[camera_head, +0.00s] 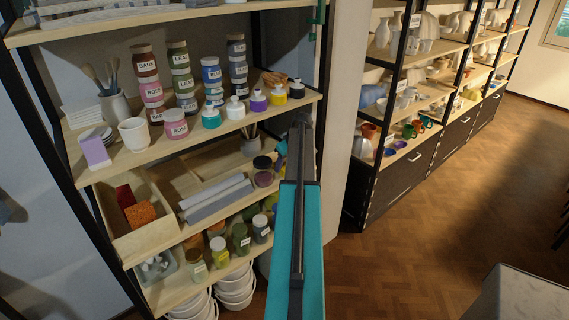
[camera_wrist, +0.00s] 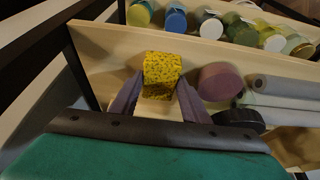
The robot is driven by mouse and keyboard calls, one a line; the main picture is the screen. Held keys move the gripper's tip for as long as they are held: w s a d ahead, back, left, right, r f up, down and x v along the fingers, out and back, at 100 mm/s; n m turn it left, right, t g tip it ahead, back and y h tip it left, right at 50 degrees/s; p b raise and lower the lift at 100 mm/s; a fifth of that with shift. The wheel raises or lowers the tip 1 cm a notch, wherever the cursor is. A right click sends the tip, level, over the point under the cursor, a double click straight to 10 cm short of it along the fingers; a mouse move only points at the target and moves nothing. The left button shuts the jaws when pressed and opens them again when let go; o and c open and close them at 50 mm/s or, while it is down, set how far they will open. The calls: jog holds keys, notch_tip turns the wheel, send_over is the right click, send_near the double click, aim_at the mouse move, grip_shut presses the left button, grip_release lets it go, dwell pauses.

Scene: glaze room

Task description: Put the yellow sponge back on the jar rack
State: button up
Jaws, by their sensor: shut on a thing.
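The yellow sponge (camera_wrist: 162,67), a speckled block, is in the wrist view between the two purple-grey fingers of my gripper (camera_wrist: 160,82). The gripper is shut on it. Behind the sponge is a pale wooden board (camera_wrist: 100,45) of the rack; I cannot tell whether the sponge touches it. In the head view the jar rack (camera_head: 215,133) stands at left, with labelled jars on its shelves.
In the wrist view, a purple jar (camera_wrist: 220,82) and a black-lidded jar (camera_wrist: 239,119) stand close right of the gripper, with grey rolls (camera_wrist: 285,85) beyond. Several lidded jars line the top. In the head view, a wooden bin (camera_head: 150,240) holds red and orange blocks. Open floor lies right.

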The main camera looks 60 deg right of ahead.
jog(key=shift+f, duration=0.25)
jog(key=o, duration=1)
jog(key=shift+r, duration=0.15)
jog(key=shift+r, duration=0.15)
jog(key=shift+b+v, duration=1.65)
jog(key=shift+v, duration=4.25)
